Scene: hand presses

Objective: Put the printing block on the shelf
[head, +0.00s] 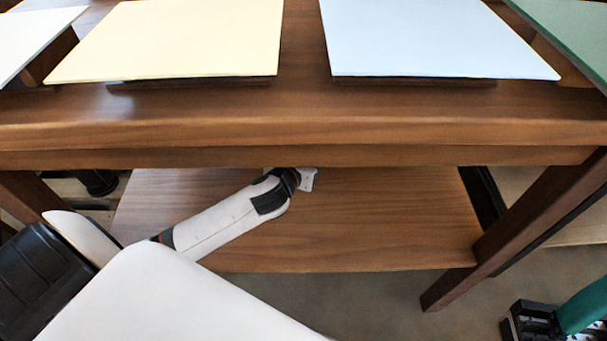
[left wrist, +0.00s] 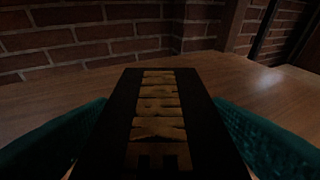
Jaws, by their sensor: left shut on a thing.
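The printing block (left wrist: 207,132) is dark with a column of raised gold letters and fills the middle of the left wrist view. My left gripper (left wrist: 160,125) is shut on it, with a green finger against each side. In the head view my left arm reaches in below the table top, and its gripper and the block are hidden under the table edge. The shelf (head: 390,220) is the brown wooden board under the table; its surface also shows in the left wrist view (left wrist: 50,115). I cannot tell whether the block touches it. My right gripper (head: 560,322) is partly in view at the lower right, away from the table.
The table top (head: 305,110) overhangs the shelf and carries cream (head: 175,40) and pale blue (head: 430,38) panels. A table leg (head: 500,240) stands at the right. A brick wall (left wrist: 100,35) is behind the shelf. The shelf's right part looks clear.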

